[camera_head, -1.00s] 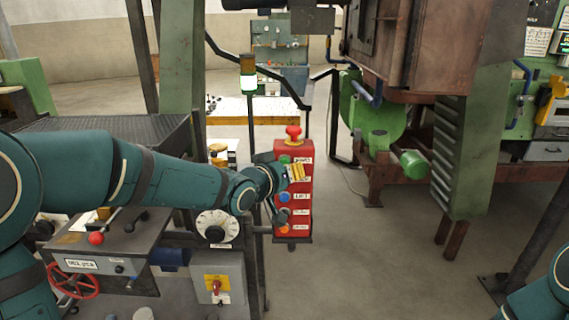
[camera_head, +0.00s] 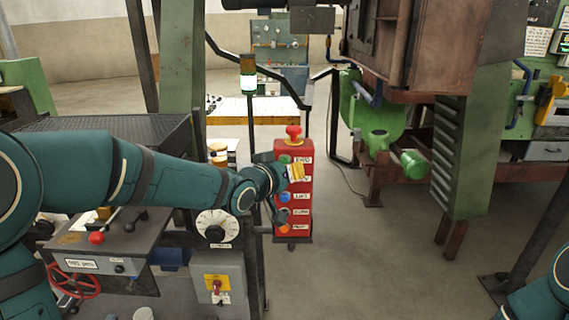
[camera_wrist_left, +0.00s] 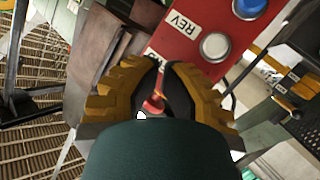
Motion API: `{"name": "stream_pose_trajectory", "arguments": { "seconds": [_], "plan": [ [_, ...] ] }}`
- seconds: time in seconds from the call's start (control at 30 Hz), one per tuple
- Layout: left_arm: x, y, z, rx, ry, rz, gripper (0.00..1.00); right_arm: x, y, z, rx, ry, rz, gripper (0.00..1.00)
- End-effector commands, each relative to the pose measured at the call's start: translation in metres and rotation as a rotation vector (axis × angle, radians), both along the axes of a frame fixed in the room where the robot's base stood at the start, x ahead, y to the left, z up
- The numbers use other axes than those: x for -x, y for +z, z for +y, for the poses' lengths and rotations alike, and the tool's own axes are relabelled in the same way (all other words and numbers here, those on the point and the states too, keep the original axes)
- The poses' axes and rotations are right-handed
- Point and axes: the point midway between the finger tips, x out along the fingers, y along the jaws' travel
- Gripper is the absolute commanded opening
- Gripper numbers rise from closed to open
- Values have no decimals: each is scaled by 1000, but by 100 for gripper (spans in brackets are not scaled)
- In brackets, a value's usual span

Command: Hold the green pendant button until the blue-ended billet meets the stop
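The red pendant (camera_head: 305,215) hangs upright in the middle of the head view, with a red mushroom knob (camera_head: 293,132) on top. Its green button (camera_head: 285,159) shows near the top, just above my left gripper (camera_head: 297,172). The gripper's yellow fingertips are close together at the pendant's upper face; contact with a button cannot be made out. In the left wrist view, the fingers (camera_wrist_left: 160,75) hide the green button; a blue button (camera_wrist_left: 248,8), a white button (camera_wrist_left: 215,46) and a REV label show beside them. No blue-ended billet can be made out. Only part of my right arm shows, lower right.
A control desk (camera_head: 105,255) with a red handwheel (camera_head: 75,282) and a dial (camera_head: 216,226) is at the left. The rusty furnace body (camera_head: 430,45) is upper right. Open floor lies right of the pendant.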

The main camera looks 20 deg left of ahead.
Motion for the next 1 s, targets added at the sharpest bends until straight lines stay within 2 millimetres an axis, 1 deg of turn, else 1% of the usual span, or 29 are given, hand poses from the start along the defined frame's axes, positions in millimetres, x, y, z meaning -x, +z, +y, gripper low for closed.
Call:
{"name": "stream_pose_trajectory", "arguments": {
  "seconds": [0.3, 1.0],
  "plan": [
    [-8, 0, 2, 1, 0, 0, 0, 0, 2, 0, 0, 0, 0, 0],
    [-11, 0, 3, 0, 0, 0, 0, 0, 3, 0, 0, 0, 0, 0]
  ]
}}
